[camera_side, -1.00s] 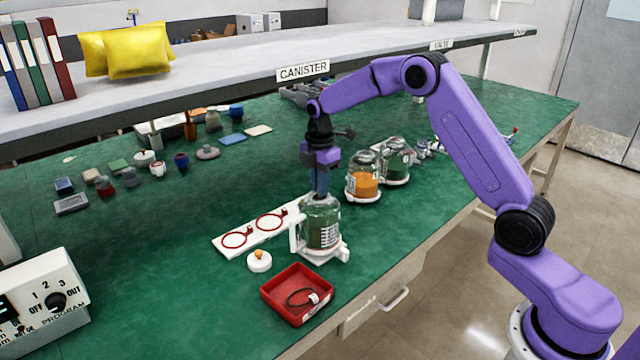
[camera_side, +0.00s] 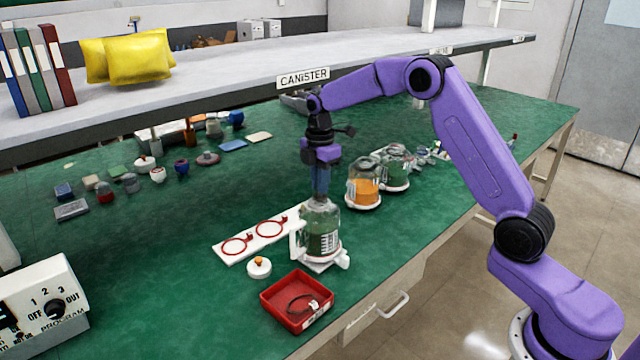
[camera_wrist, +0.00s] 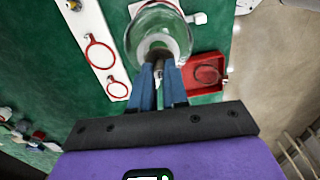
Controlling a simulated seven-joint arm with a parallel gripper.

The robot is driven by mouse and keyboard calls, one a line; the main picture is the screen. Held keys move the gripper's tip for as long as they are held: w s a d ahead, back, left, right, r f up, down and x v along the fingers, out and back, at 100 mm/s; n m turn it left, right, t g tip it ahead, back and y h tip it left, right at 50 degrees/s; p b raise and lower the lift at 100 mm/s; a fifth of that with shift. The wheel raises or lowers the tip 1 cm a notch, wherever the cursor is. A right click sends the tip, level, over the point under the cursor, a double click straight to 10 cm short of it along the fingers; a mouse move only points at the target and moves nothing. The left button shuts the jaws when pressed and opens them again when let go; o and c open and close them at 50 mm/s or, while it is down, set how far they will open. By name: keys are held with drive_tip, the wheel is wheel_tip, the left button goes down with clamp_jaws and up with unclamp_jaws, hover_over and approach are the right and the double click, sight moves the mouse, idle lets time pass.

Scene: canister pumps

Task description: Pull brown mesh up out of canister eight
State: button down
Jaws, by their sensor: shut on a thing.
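The glass canister (camera_side: 322,240) stands upright on its white base near the front of the bench. My gripper (camera_side: 320,197) points straight down at the canister's open mouth. In the wrist view my gripper (camera_wrist: 159,72) has its blue fingers closed together at the rim of the canister (camera_wrist: 150,22). A small brownish thing (camera_wrist: 158,57), seemingly the brown mesh, shows between the fingertips. Most of it is hidden by the fingers and glass.
A red tray (camera_side: 270,297) with a dark loop inside stands in front of the canister. A white lid (camera_side: 259,268) and a white board with red rings (camera_side: 222,251) lie to the left. An orange-filled canister (camera_side: 363,190) and another green one (camera_side: 395,170) stand behind right.

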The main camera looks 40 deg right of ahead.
drive_tip(key=shift+r, duration=2.45)
